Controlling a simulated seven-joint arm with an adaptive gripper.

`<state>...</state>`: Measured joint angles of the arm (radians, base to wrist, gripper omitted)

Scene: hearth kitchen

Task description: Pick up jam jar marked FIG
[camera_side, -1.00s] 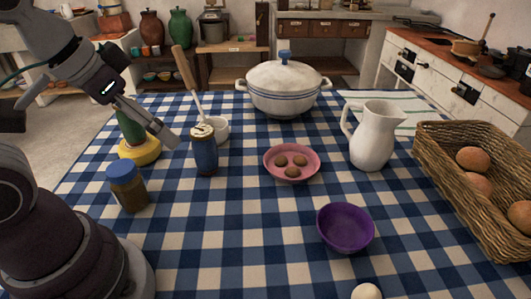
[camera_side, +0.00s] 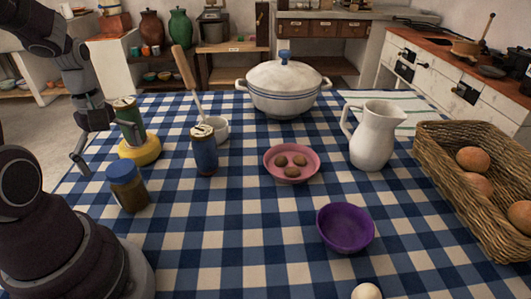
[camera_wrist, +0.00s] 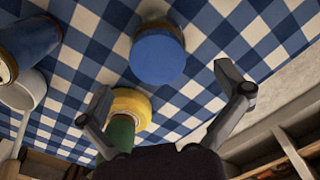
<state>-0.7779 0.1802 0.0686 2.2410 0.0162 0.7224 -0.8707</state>
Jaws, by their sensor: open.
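A jar with a blue lid and brownish contents (camera_side: 128,188) stands upright on the checked cloth at the left. I cannot read any FIG marking on it. In the wrist view its round blue lid (camera_wrist: 157,58) shows beyond and between my fingertips. My gripper (camera_side: 108,148) is open and empty, behind and above the jar in the side view, apart from it. Its two spread fingers also show in the wrist view (camera_wrist: 163,82). A blue jar-like container with a pale top (camera_side: 204,152) stands further right; its label is unreadable.
A yellow round base with a green upright object (camera_side: 140,152) stands close behind the jar, beside my fingers.

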